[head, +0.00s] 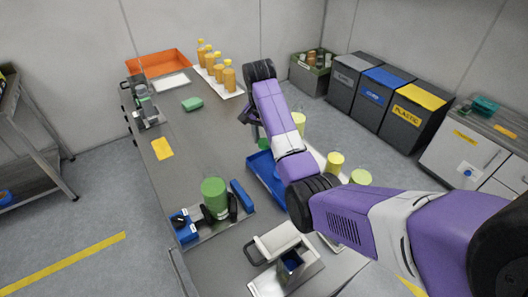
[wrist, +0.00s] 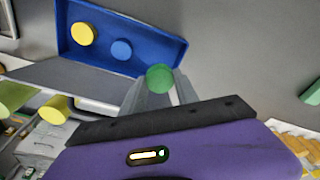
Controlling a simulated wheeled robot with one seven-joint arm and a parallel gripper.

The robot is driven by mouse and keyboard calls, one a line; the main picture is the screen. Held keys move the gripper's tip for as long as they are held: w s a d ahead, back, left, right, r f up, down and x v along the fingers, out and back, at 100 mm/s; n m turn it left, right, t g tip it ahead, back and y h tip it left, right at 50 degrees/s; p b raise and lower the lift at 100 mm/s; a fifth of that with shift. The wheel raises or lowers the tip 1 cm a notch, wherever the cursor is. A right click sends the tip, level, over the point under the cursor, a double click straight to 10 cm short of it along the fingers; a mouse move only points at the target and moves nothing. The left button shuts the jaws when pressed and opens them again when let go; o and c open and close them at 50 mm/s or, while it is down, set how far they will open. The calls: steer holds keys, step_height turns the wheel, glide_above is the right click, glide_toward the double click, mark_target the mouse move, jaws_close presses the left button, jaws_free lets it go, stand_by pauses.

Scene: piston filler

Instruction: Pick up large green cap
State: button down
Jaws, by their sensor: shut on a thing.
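The green cap (wrist: 159,76) is round and sits between the fingertips of my gripper (wrist: 160,90) in the wrist view. The gripper is shut on it. A blue tray (wrist: 135,60) lies beyond the gripper in the wrist view. A yellow cap (wrist: 83,34) and a blue cap (wrist: 121,50) are in that tray. The held cap appears just outside the tray's near rim; its height above the grey table cannot be told. In the head view the blue tray (head: 262,168) is partly covered by my arm, which mostly hides the gripper and cap.
A green cylinder (head: 214,192) stands on a device at the front left. Yellow-green cylinders (head: 335,162) stand right of the tray. Orange bottles (head: 228,76) stand on a white tray at the back. A green block (head: 192,104) and yellow label (head: 162,148) lie on the table (head: 195,140).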

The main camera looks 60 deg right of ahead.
mark_target(263, 141)
step_height(263, 141, up, 8)
steer(key=p, duration=0.5)
steer(key=shift+w+a+r, duration=0.1)
steer(key=shift+r, duration=0.1)
steer(key=shift+b, duration=0.4)
steer(key=shift+r, duration=0.9)
